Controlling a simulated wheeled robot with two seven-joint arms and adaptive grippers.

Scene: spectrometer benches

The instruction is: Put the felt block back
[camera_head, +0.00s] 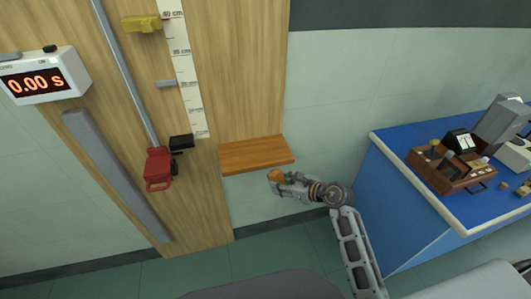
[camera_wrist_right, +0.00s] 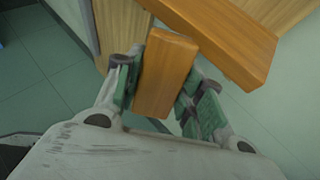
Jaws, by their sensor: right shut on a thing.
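My right gripper (camera_head: 281,178) is in front of and just below the wooden shelf on the wall panel. It is shut on an orange-brown block (camera_head: 275,175). In the right wrist view the block (camera_wrist_right: 165,72) stands between the two green-padded fingers (camera_wrist_right: 160,90), with its smooth, wood-like face showing. I cannot tell from its surface whether it is the felt block. The bare wooden shelf (camera_head: 256,155) shows close beyond it, also at the top of the wrist view (camera_wrist_right: 225,35). My left gripper is not in view.
A tall wooden panel carries a ruler (camera_head: 183,65), a metal rail, a red clamp (camera_head: 158,168), a small black block (camera_head: 181,142) and a yellow piece (camera_head: 142,23). A timer (camera_head: 42,76) reads 0.00 s. A blue bench (camera_head: 400,190) with a wooden tray (camera_head: 450,168) stands at right.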

